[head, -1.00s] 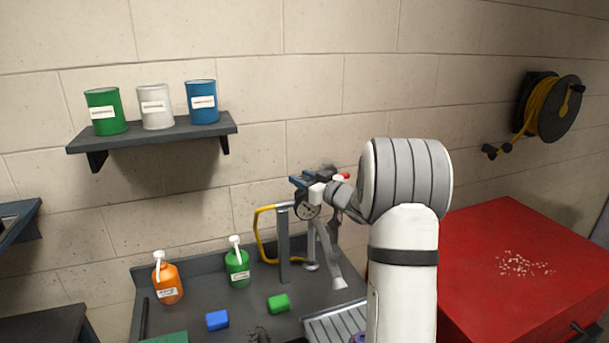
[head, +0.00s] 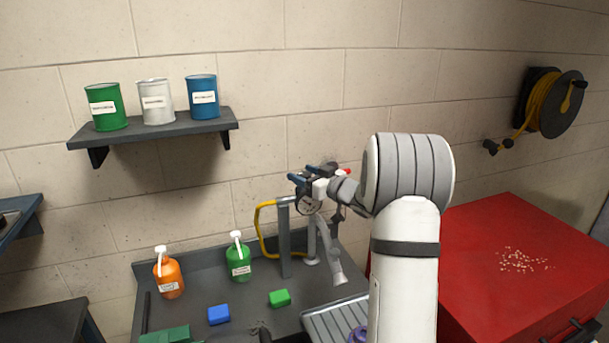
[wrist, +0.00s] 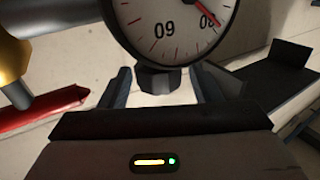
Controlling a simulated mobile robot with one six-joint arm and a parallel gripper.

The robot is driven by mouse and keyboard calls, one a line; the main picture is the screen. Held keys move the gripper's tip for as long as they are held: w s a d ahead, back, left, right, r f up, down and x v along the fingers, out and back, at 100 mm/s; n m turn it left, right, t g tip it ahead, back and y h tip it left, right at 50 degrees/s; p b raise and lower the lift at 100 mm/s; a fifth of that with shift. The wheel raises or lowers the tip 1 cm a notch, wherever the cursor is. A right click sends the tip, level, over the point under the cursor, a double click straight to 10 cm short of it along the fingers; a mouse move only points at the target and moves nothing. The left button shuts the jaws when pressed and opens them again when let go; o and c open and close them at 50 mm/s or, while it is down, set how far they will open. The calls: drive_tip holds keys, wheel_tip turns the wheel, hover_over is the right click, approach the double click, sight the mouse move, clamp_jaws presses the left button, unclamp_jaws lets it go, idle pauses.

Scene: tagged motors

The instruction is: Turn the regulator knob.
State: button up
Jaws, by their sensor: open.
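My gripper (head: 308,173) is at the regulator on the bench's back pipework in the head view. Its two dark blue fingers are apart. The wrist view shows my gripper (wrist: 165,82) with one finger on each side of a dark fitting under a round white gauge (wrist: 168,28). Whether the fingers touch it, I cannot tell. I cannot clearly make out the regulator knob; my gripper and arm cover part of the regulator.
A yellow hose (head: 259,232) and grey post (head: 284,240) stand left of the regulator. Green (head: 238,264) and orange (head: 169,278) bottles stand on the bench. A red cabinet (head: 480,265) is at right. A shelf (head: 150,134) with cans hangs at upper left.

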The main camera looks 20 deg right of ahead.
drive_tip(key=b+v, duration=0.2)
drive_tip(key=v, duration=0.5)
drive_tip(key=shift+s+d, duration=0.15)
drive_tip(key=shift+s, duration=0.1)
drive_tip(key=shift+w+r, duration=0.1)
drive_tip(key=m+g+h, duration=0.2)
drive_tip(key=m+h, duration=0.3)
drive_tip(key=h, duration=0.5)
approach(309, 176)
drive_tip(key=s, duration=0.2)
drive_tip(key=s+a+f+g, duration=0.3)
drive_tip(key=s+a, duration=0.1)
drive_tip(key=s, duration=0.5)
drive_tip(key=s+a+f+g+y, duration=0.1)
drive_tip(key=s+a+f+g, duration=0.3)
drive_tip(key=s, duration=0.6)
drive_tip(key=s+a+f+g+y, duration=0.1)
drive_tip(key=s+a+f+g, duration=0.2)
drive_tip(key=s, duration=0.6)
drive_tip(key=a+f, duration=0.1)
drive_tip(key=a, duration=0.1)
drive_tip(key=shift+s+a+g+b, duration=0.3)
drive_tip(key=shift+g+b, duration=0.05)
drive_tip(key=shift+g, duration=0.05)
